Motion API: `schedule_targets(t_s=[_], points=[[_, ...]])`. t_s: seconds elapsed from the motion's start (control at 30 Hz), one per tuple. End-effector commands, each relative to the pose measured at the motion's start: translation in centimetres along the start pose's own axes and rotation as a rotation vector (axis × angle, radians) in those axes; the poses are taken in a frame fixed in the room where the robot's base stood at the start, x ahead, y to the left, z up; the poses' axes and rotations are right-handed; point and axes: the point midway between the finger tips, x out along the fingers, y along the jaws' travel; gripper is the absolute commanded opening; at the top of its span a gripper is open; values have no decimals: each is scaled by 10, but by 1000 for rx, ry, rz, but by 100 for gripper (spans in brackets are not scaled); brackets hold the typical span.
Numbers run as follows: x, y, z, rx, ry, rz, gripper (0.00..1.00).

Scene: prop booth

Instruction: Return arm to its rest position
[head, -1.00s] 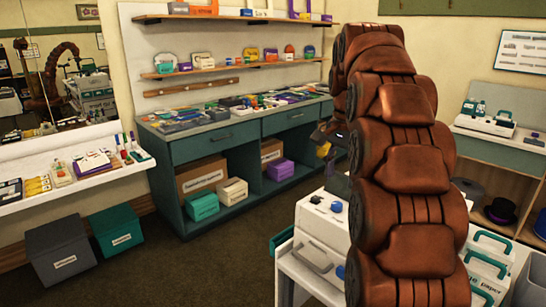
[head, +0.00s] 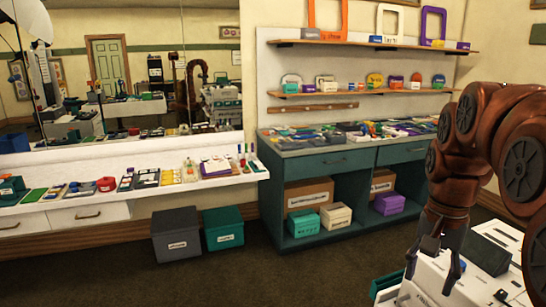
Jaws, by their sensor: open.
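My brown segmented arm (head: 470,140) arches in from the right edge of the head view and bends downward. My gripper (head: 432,270) hangs at its end, fingers pointing down and spread apart, with nothing seen between them. It shows in front of the white case (head: 470,290) at the lower right. I cannot tell whether the fingertips touch anything there.
A green workbench (head: 330,161) with small items on top and boxes below stands at the back. A white shelf (head: 70,212) runs under the mirror (head: 150,70). A grey box (head: 176,235) and a teal box (head: 223,228) sit on the clear floor.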

Motion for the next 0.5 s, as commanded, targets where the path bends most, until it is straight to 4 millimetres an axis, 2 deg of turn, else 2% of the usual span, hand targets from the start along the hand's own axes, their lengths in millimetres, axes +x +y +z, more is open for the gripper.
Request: schedule_targets(t_s=[0.03,0.5], points=[[4,0,13,-37,-9,6,56],[52,10,110,-361,-43,29,56]])
